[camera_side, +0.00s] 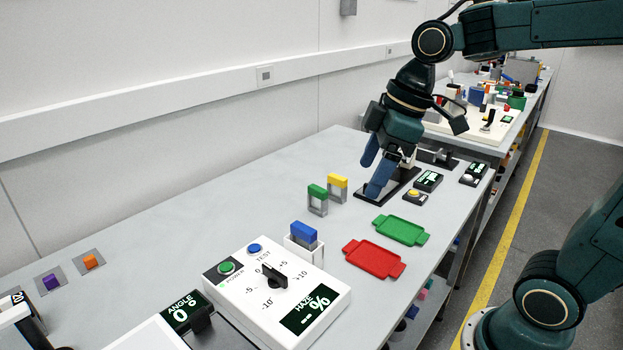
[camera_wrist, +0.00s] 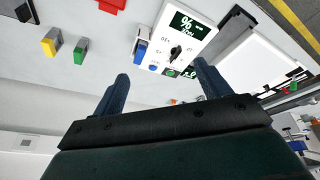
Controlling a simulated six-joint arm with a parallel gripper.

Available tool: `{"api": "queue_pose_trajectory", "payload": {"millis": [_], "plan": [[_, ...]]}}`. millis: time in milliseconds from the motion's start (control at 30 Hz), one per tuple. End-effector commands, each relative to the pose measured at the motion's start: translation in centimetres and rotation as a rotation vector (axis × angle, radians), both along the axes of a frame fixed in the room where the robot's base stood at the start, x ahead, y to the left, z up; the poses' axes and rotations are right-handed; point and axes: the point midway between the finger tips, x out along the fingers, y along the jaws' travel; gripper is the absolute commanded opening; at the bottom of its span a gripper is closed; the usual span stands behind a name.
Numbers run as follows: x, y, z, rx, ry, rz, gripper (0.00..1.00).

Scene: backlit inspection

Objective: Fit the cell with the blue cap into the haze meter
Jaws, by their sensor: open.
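The cell with the blue cap (camera_side: 304,233) stands upright in a white holder at the back right corner of the white haze meter (camera_side: 326,283). Its lower part is hidden by the holder, and I cannot tell how deep it sits. The blue cap also shows in the wrist view (camera_wrist: 141,47), beside the meter (camera_wrist: 159,52). The meter's display reads "HAZE --%". My gripper (camera_side: 374,170) is open and empty, farther along the bench, apart from the cell. In the wrist view, its two blue fingers (camera_wrist: 161,72) are spread wide.
Cells with green (camera_side: 317,191) and yellow (camera_side: 338,181) caps stand behind the meter. Red (camera_side: 373,259) and green (camera_side: 400,230) trays lie to its right. An angle display (camera_side: 184,311) stands at the front left. Small instruments (camera_side: 428,181) sit beside my gripper.

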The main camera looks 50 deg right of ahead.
Motion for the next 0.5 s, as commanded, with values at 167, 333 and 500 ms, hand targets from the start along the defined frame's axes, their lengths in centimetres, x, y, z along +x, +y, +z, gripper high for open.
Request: {"api": "queue_pose_trajectory", "payload": {"millis": [167, 333, 500], "plan": [[-3.9, -0.1, 0.1, 0.016, -0.043, -0.2, 0.76], [-7.3, -0.7, -0.4, 0.045, -0.084, -0.389, 0.76], [-9.9, -1.4, -1.3, 0.079, -0.121, -0.542, 0.76]]}}
